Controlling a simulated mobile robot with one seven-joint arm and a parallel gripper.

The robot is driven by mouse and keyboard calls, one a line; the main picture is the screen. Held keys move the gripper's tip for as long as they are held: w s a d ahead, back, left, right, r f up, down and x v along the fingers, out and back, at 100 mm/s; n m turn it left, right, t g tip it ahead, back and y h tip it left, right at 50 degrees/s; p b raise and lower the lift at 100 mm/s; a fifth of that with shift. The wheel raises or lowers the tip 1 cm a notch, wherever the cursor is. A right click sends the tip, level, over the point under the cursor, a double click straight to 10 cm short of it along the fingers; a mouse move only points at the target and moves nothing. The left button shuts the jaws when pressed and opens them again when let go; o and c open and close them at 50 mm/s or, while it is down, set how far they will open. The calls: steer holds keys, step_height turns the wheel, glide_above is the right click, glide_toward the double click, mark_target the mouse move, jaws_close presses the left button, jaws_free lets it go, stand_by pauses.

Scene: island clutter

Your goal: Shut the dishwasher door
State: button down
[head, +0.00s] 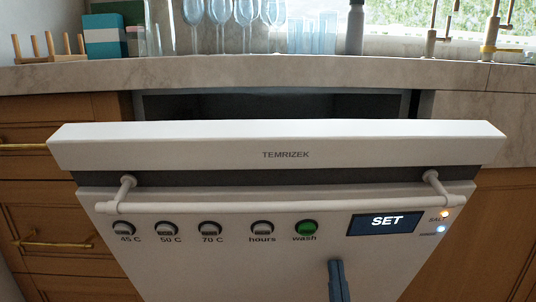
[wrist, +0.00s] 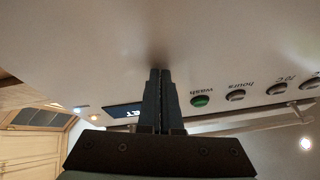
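The white dishwasher door (head: 250,255) stands partly open in the head view, tilted out from the counter, with a dark gap behind its top edge. It carries a bar handle (head: 285,207), several knobs, a green wash button (head: 306,227) and a lit display (head: 385,221). My gripper (head: 336,264) shows in front of the door's outer face, below the display. In the wrist view, my gripper (wrist: 160,72) has its fingers together with nothing visible between them. The fingertips are at or very near the white door face (wrist: 230,45); contact is hard to tell.
A stone counter (head: 240,72) runs above the dishwasher, holding glasses (head: 245,12), a wooden rack (head: 50,48), boxes (head: 105,35) and a bottle (head: 355,28). Wooden drawers (head: 50,220) with brass handles flank the door on the left. A wooden cabinet (head: 490,235) is on the right.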

steer(key=x, duration=1.2)
steer(key=shift+b, duration=0.35)
stand_by(6.5)
